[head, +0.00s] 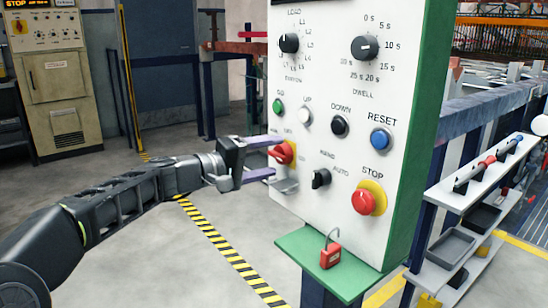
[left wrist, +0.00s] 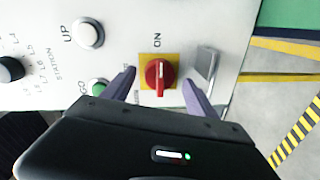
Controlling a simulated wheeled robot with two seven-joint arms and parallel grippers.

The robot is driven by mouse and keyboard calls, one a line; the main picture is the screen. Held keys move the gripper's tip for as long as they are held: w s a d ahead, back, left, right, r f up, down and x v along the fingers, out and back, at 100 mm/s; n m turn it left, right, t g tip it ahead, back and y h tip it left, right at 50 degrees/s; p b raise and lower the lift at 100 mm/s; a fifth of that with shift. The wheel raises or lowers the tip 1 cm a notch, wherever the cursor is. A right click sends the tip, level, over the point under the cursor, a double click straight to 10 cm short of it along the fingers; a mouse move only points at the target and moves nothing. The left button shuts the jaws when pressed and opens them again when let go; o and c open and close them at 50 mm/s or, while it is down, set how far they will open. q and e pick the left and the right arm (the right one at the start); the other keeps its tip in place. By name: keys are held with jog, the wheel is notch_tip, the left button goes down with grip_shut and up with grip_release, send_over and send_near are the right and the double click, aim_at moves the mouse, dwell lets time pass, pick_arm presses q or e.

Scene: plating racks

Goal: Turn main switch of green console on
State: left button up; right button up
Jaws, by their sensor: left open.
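The green console (head: 330,110) has a white front panel and green side. Its main switch, a red knob on a yellow plate (head: 284,153), sits at the panel's lower left; the switch also shows in the left wrist view (left wrist: 158,75). There its handle looks lengthwise up and down, with the ON label above it; which mark it points to is hard to tell. My left gripper (head: 270,158) is open, its fingers on either side of the knob with visible gaps; the fingers also show in the left wrist view (left wrist: 159,88). My right gripper is not in view.
A metal hasp (head: 286,186) sticks out just below the switch. A red padlock (head: 331,256) stands on the green ledge. Go button (head: 278,106), mode selector (head: 321,178) and red stop button (head: 364,202) are nearby. Shelves with trays (head: 452,247) stand at the right.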

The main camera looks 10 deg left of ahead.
pick_arm(q)
jog(key=v, duration=0.6)
dwell(0.3)
